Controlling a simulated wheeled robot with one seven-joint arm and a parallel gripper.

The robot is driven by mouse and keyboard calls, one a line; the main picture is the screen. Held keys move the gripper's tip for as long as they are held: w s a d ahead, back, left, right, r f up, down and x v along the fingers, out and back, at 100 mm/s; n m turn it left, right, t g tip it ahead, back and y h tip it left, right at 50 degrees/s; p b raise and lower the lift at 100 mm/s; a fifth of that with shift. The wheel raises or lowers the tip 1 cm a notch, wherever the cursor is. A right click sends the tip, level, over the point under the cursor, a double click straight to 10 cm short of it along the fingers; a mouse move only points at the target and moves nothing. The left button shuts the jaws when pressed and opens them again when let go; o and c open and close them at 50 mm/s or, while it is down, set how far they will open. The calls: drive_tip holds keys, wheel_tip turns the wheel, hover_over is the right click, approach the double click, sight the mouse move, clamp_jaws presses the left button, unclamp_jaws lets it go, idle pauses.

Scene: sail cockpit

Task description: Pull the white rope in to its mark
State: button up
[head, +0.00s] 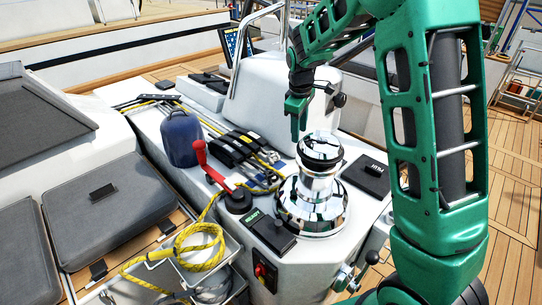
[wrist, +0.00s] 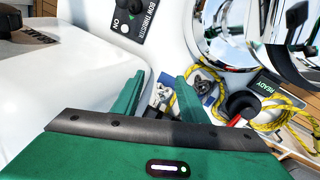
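My gripper (head: 296,118) hangs fingers down, above and just left of the chrome winch (head: 316,205) in the head view. In the wrist view its two green fingers (wrist: 158,95) stand apart with nothing clearly held between them. The winch (wrist: 235,30) also shows at upper right there. I cannot clearly make out a white rope; a small whitish piece shows beyond the fingers but I cannot tell what it is.
Black rope clutches (head: 236,148) sit on the console left of the winch. A navy container (head: 181,138) stands behind the lever. A "READY" panel (head: 270,233) lies in front of the winch. A thruster switch panel (wrist: 135,18) shows in the wrist view. Grey cushions (head: 105,203) are at left.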

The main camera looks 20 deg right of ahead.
sight(272, 153)
drive_tip(key=w+a+f+n, duration=0.35)
drive_tip(key=w+a, duration=0.25)
drive_tip(key=a, duration=0.2)
drive_tip(key=f, duration=0.4)
drive_tip(key=w+f, duration=0.1)
drive_tip(key=f, duration=0.6)
drive_tip(key=shift+w+d+f, duration=0.3)
drive_tip(key=shift+d, duration=0.1)
